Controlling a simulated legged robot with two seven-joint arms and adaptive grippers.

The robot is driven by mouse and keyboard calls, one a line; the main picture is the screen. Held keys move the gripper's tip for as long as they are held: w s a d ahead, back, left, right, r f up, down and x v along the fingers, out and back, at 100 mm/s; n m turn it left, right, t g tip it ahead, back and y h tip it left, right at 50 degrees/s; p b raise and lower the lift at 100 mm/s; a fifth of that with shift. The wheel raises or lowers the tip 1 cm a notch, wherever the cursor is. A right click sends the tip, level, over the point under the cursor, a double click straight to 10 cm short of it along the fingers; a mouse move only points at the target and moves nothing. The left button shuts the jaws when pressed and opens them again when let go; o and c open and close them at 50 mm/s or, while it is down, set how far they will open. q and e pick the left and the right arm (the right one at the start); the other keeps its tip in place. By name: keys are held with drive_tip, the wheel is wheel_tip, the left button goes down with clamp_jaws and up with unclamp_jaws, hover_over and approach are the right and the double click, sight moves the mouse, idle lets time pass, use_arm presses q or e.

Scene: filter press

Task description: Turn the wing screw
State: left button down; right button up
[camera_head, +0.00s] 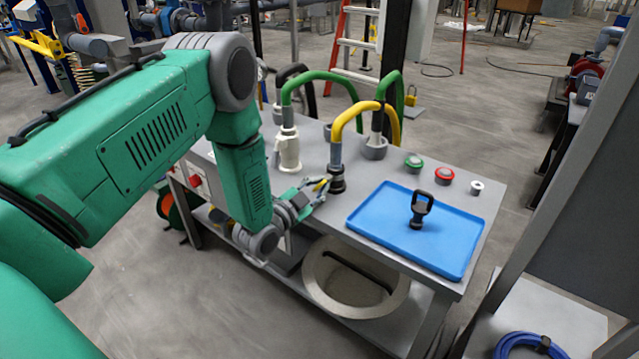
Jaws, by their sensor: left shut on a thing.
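My left gripper (318,191) reaches in from the left over the grey bench. Its fingers are shut at the side of a black coupling (337,179) under the yellow hose (352,112). A small yellow piece (321,184) shows at the fingertips, against the coupling. It appears to be the wing screw, but the fingers partly hide it and its exact shape is too small to tell. The coupling stands upright on the bench top. My right gripper is not in view.
A blue tray (375,226) holds an upright black tool with a loop handle (421,208). Green hoses (312,76) and a white fitting (288,150) stand close behind the gripper. Green and red round parts (444,176) sit at the back. A round bin (400,296) is below.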

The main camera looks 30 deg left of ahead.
use_arm(q)
drive_tip(key=m, duration=0.4)
drive_tip(key=shift+w+d+r+p, duration=0.15)
drive_tip(key=shift+d+r+p, duration=0.05)
drive_tip(key=shift+r+p, duration=0.1)
drive_tip(key=shift+f+m, duration=0.1)
drive_tip(key=shift+m, duration=1.5)
drive_tip(key=c, duration=1.7)
unclamp_jaws()
drive_tip(key=shift+f, duration=0.1)
drive_tip(key=shift+s, duration=0.4)
drive_tip(key=s, duration=1.1)
drive_tip(key=shift+s+a, duration=0.25)
drive_tip(key=shift+a, duration=0.1)
